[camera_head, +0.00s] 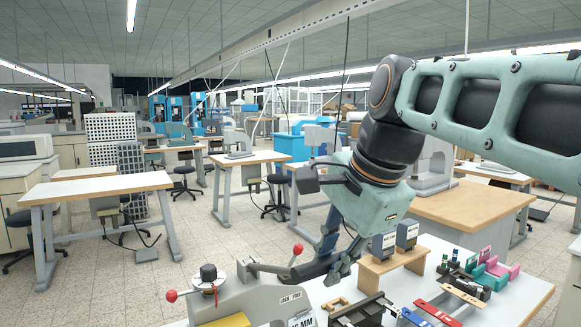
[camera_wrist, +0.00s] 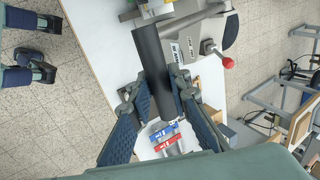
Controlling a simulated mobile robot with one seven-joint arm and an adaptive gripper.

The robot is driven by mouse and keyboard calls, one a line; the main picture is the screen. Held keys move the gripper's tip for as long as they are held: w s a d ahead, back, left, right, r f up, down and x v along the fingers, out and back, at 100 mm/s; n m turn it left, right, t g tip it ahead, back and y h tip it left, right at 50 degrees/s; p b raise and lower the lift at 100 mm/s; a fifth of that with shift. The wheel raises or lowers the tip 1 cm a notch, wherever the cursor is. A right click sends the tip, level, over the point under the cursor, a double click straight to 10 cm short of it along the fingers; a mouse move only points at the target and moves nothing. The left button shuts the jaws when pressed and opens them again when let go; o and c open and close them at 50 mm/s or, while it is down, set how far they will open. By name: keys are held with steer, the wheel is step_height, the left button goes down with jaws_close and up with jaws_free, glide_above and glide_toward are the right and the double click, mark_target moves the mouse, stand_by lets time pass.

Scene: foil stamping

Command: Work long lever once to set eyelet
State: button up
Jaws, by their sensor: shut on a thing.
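The bench press (camera_head: 245,300) stands at the bottom of the head view, with a LOCK/FREE plate (camera_head: 291,298). A long lever with a thick black grip (camera_head: 314,269) reaches right from it. In the wrist view this black grip (camera_wrist: 155,65) runs between the two blue-padded fingers. My gripper (camera_head: 338,268) is shut on the grip; its fingers also show in the wrist view (camera_wrist: 162,98). A red ball knob (camera_head: 298,249) on a short arm stands beside the lever; it also shows in the wrist view (camera_wrist: 228,62). I cannot make out an eyelet.
On the white bench (camera_head: 530,290), right of the press, are a wooden stand (camera_head: 392,265) with two dark boxes, red and blue tools (camera_head: 437,314) and pink and green pieces (camera_head: 492,270). A second red knob (camera_head: 171,296) sticks out left of the press.

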steer(key=r+p, duration=0.2)
steer(key=w, duration=0.1)
steer(key=shift+a+r+p, duration=0.3)
steer(key=shift+r+p, duration=0.1)
steer(key=w+a+r+p, duration=0.3)
steer(key=w+r+p, duration=0.1)
steer(key=p, duration=0.2)
steer(key=shift+w+r+p, duration=0.25)
steer(key=shift+r+p, duration=0.1)
steer(key=shift+p, duration=0.05)
steer(key=o, duration=0.5)
steer(key=shift+a, duration=0.1)
steer(key=o, duration=0.5)
steer(key=shift+w+a+f, duration=0.15)
steer(key=shift+w, duration=0.1)
steer(key=shift+s, duration=0.15)
